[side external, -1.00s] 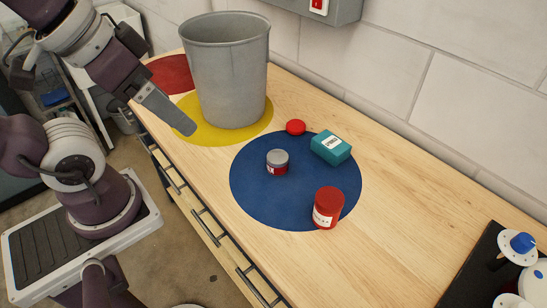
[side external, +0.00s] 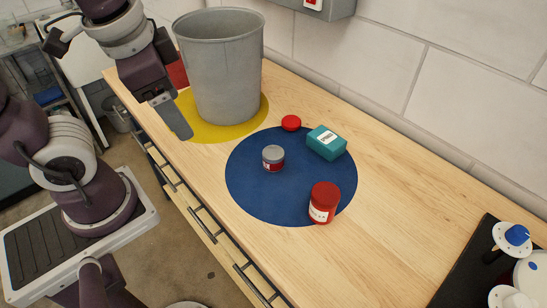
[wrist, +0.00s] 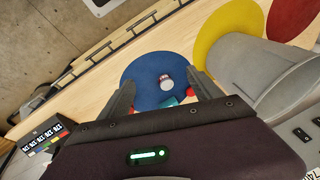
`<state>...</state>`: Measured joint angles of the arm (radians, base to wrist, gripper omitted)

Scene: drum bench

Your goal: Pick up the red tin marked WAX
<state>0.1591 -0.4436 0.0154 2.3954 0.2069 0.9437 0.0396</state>
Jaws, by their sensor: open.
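Two tins stand on the blue disc (side external: 249,193). The larger, all-red tin (side external: 325,197) has a white label and stands at the disc's near right edge. The smaller tin (side external: 273,158) has a grey lid and red body and stands near the middle. I cannot read either label. My gripper (side external: 176,122) is open and empty, pointing down over the bench beside the bucket, left of both tins. In the wrist view my gripper (wrist: 162,80) shows its fingers spread, with the small tin (wrist: 166,84) seen between them; the larger tin is mostly hidden by the left finger.
A red cap-like disc (side external: 291,122) and a teal box (side external: 327,142) lie at the back of the blue disc. A tall grey bucket (side external: 222,70) stands on the yellow disc (side external: 205,132), close to my gripper. A wall borders the bench behind. Bare wood is free right of the tins.

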